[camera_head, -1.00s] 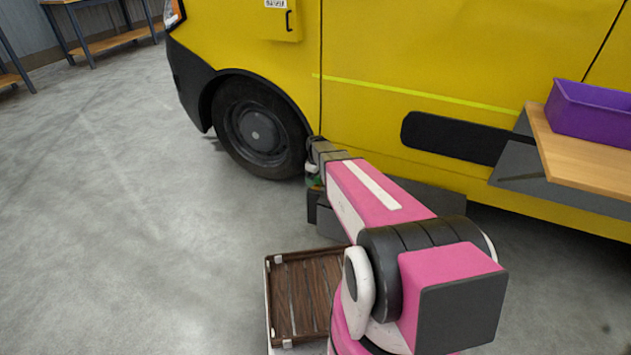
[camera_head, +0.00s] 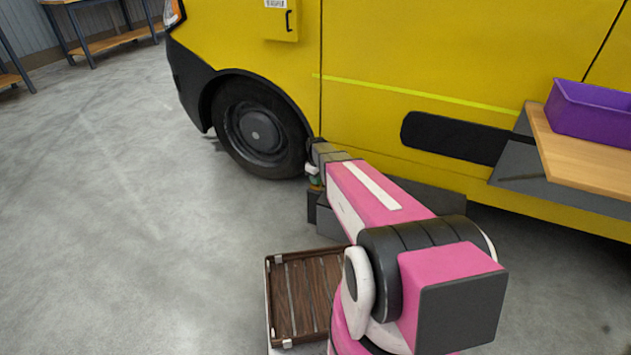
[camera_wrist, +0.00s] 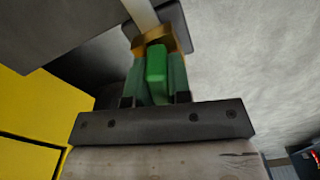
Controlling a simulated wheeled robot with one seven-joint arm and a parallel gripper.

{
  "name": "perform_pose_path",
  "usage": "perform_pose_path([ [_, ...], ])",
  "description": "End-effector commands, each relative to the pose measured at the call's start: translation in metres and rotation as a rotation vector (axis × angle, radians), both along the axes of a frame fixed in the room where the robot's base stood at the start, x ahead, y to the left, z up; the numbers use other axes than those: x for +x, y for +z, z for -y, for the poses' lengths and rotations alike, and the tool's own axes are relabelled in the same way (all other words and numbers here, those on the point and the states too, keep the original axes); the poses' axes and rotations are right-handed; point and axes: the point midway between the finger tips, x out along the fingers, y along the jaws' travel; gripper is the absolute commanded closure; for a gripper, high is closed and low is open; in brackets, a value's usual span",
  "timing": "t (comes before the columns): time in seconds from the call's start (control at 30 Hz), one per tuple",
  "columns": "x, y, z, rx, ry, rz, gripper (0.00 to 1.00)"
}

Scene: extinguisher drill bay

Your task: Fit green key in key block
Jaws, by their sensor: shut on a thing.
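The green key (camera_wrist: 156,75) stands out in the wrist view between the two fingers of my gripper (camera_wrist: 157,62), which are shut on it. Just beyond the fingertips is a brass-coloured piece (camera_wrist: 152,42) in line with the key. Behind it is a dark block (camera_wrist: 176,22) with a pale strip across it. I cannot tell whether the brass piece belongs to the key or to the block, nor whether the key is inside anything. In the head view my gripper (camera_head: 315,180) is small, beside a dark box-like block (camera_head: 325,215) by the van; my arm partly hides it.
A yellow van (camera_head: 400,60) with a black wheel (camera_head: 256,130) stands close beyond my gripper. A wooden shelf (camera_head: 575,160) with a purple bin (camera_head: 590,113) juts out at the right. A brown slatted tray (camera_head: 300,300) is at the bottom. The floor at left is clear.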

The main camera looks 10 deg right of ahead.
Motion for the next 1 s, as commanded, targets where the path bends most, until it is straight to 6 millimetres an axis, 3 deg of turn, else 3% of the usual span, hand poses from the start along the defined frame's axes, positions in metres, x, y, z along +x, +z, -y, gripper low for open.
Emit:
perform_pose_path([
  [1.0,0.000,0.029,0.000,0.000,0.000,0.000,1.00],
])
